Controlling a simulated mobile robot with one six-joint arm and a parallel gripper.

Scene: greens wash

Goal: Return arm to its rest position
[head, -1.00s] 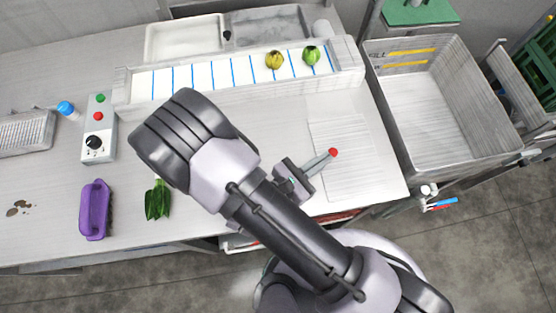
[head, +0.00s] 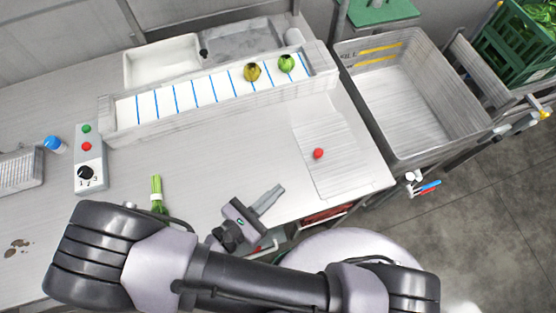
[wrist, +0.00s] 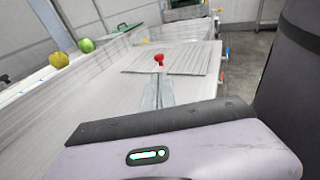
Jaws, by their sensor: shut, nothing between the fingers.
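My gripper (head: 272,198) is over the front edge of the table, pointing up and right, with its fingers together and nothing held. In the wrist view the closed fingers (wrist: 158,92) point toward a red round object (wrist: 158,59) on the ribbed board. That red object also shows in the head view (head: 318,153), apart from the fingertips. My arm stretches across the bottom of the head view and hides part of the table's front left.
A yellowish vegetable (head: 252,72) and a green one (head: 286,63) sit on the blue-lined conveyor (head: 205,91). A control box (head: 89,160) stands at left. Green stalks (head: 156,190) lie near my arm. A grey bin (head: 400,100) stands at right. The table's middle is clear.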

